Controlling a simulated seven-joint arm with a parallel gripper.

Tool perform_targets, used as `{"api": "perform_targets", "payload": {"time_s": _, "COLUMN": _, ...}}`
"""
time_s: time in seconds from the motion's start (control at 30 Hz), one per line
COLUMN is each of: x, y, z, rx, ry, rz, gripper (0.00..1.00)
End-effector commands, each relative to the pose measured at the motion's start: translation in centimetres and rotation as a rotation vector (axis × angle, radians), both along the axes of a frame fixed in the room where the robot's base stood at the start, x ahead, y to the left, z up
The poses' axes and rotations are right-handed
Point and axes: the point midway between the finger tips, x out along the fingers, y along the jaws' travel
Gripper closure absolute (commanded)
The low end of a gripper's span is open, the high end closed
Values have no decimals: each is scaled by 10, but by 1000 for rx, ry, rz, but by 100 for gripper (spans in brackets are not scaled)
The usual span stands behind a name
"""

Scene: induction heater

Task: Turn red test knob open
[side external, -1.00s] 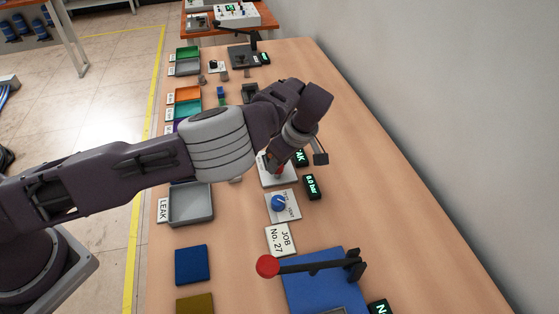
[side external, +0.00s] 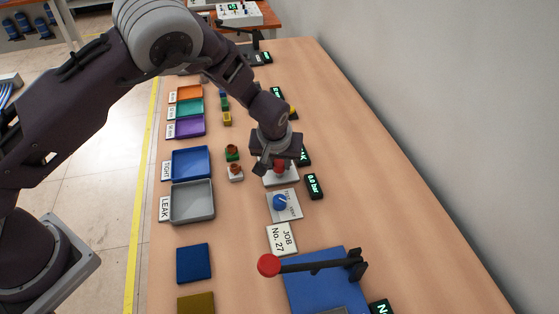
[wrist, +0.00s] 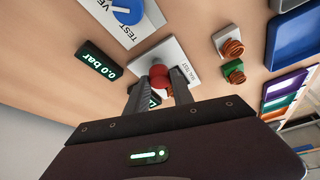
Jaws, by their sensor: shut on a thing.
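The red knob (wrist: 158,73) sits on a white plate (wrist: 185,62) with small lettering, too small to read surely. In the side view the red knob (side external: 280,167) is partly hidden under my gripper (side external: 277,162). In the wrist view my gripper (wrist: 161,84) has one finger on each side of the red knob and is shut on it. The knob's turn angle cannot be read. A blue knob (side external: 280,203) on a TEST/VENT plate (side external: 293,211) stands nearer the camera. A display (side external: 314,186) beside it reads 0.0 bar, also in the wrist view (wrist: 100,60).
A green fitting (side external: 232,152) and a white fitting (side external: 235,173) with copper-coloured tops stand left of the plate. Blue (side external: 207,149) and grey (side external: 213,202) trays lie further left. A black lever with a red ball (side external: 269,265) stands in front. The table's right side is clear.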

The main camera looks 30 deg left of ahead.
Motion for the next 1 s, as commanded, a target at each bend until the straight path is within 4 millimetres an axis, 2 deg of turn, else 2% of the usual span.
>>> {"api": "perform_targets", "payload": {"time_s": 0.5, "x": 1, "y": 3, "z": 0, "rx": -1, "ry": -4, "rz": -350, "gripper": 100}}
{"api": "perform_targets", "payload": {"time_s": 1.0, "x": 1, "y": 3, "z": 0, "rx": 0, "ry": -4, "rz": -440, "gripper": 100}}
